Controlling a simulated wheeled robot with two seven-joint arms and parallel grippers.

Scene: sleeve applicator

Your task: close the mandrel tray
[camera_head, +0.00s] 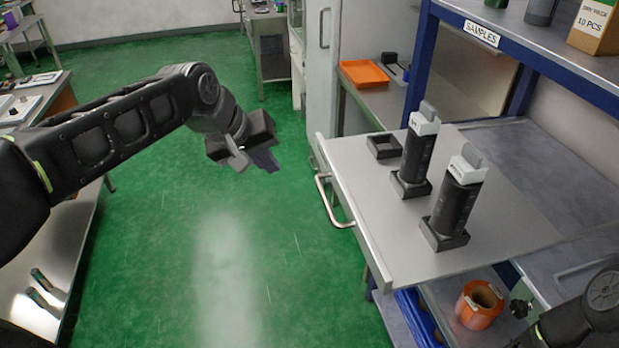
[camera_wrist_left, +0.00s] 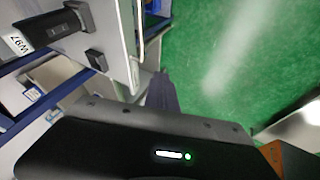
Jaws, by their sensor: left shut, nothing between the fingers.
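The mandrel tray (camera_head: 375,205) is a grey drawer that sticks out from the blue-framed rack on the right. Its bar handle (camera_head: 332,203) is on the front panel facing the aisle. Two black mandrels, a rear one (camera_head: 416,155) and a front one (camera_head: 455,208), stand upright in square black holders on it. A third holder (camera_head: 384,146) is empty. My left gripper (camera_head: 262,158) is shut and empty over the aisle, left of the handle and apart from it. The left wrist view shows its dark fingers (camera_wrist_left: 161,92) and the tray (camera_wrist_left: 105,35). My right gripper is not visible.
A shelf marked SAMPLES (camera_head: 480,33) hangs above the tray's back. An orange roll (camera_head: 480,304) sits on the shelf below. A bench with an orange tray (camera_head: 363,73) stands behind. The green floor (camera_head: 215,250) left of the tray is clear.

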